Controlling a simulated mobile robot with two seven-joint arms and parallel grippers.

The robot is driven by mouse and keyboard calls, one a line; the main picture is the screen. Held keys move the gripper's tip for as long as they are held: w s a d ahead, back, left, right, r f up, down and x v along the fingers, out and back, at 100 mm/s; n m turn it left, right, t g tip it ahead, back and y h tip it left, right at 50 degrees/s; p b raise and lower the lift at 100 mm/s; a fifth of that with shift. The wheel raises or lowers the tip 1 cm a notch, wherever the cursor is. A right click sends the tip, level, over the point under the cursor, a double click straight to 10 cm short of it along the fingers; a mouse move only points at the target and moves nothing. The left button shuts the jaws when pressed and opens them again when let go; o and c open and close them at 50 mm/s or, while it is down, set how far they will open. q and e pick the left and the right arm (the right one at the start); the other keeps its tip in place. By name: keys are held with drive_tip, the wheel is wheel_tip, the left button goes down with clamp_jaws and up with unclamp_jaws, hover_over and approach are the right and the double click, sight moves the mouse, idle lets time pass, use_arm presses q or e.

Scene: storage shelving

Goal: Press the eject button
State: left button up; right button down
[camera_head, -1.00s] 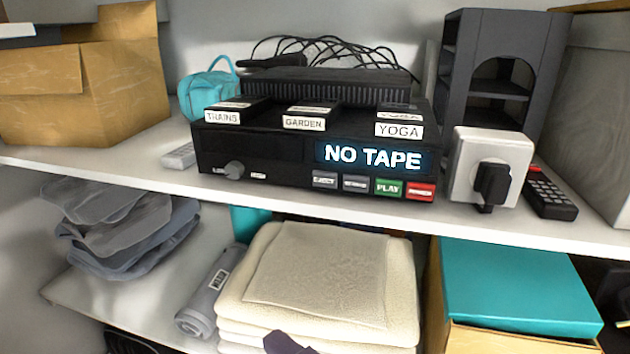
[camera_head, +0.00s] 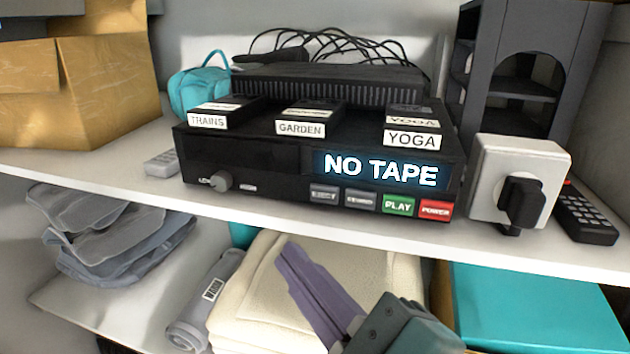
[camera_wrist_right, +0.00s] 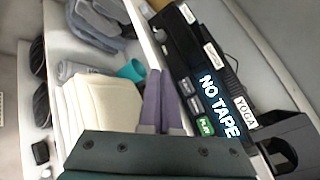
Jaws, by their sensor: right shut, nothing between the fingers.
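A black tape player (camera_head: 260,163) stands on the upper shelf, its display reading NO TAPE. Its front has a row of buttons: the grey eject button (camera_head: 324,193) at the left, another grey one, then green PLAY (camera_head: 397,205) and red POWER. My right gripper (camera_head: 287,250) has purple fingers and is shut and empty. In the head view it is below the shelf edge, in front of the cream towels, under the buttons and apart from them. In the right wrist view its fingers (camera_wrist_right: 158,75) point up the picture, beside the player's front. My left gripper is not in view.
Tapes labelled TRAINS, GARDEN and YOGA lie on the player. A white box with a black plug (camera_head: 505,180) stands right of it. Folded cream towels (camera_head: 385,270) and a teal-topped box (camera_head: 535,305) fill the lower shelf. The white shelf edge (camera_head: 310,230) runs below the buttons.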

sight(324, 194)
drive_tip(key=w, duration=0.2)
drive_tip(key=w+d, duration=0.1)
drive_tip(key=w, duration=0.1)
drive_tip(key=w+d, duration=0.1)
drive_tip(key=w, duration=0.1)
drive_tip(key=shift+w+d+b, duration=0.1)
drive_tip(key=shift+w+b, duration=0.25)
drive_tip(key=shift+w, duration=0.25)
idle(0.8)
idle(0.7)
drive_tip(key=shift+w+d, duration=0.2)
drive_tip(key=shift+w, duration=0.2)
